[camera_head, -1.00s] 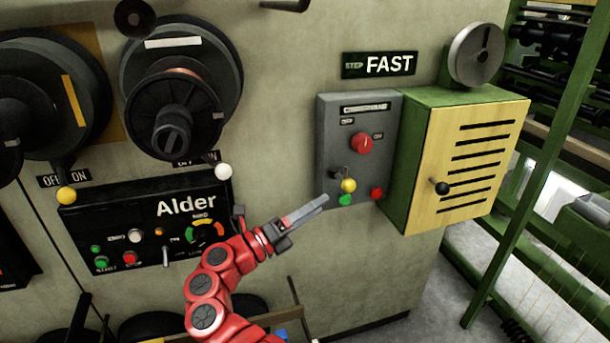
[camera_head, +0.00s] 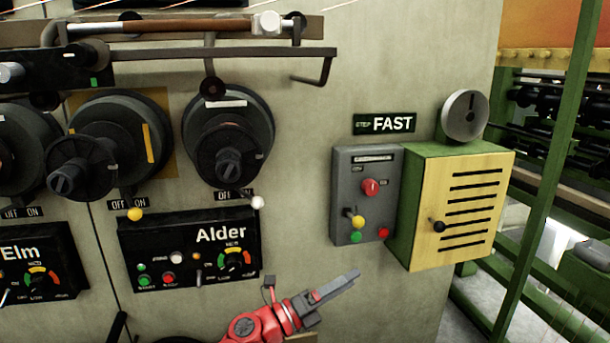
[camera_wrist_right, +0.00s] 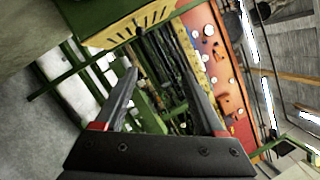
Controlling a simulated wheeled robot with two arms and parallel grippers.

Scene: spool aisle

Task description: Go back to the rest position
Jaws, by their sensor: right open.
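My right gripper (camera_head: 338,287) is low in the head view, in front of the bare wall below the grey switch box. In the right wrist view its two fingers (camera_wrist_right: 160,95) are spread apart with nothing between them. In the head view the fingers overlap side-on. The red right arm (camera_head: 262,325) comes up from the bottom edge. My left gripper is not in either view.
The grey box (camera_head: 345,190) with a yellow-knobbed lever (camera_head: 358,222) and the green cabinet (camera_head: 415,190) with a yellow door stand above right of the gripper. The Alder panel (camera_head: 185,250) is left. Wall beneath the grey box is clear.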

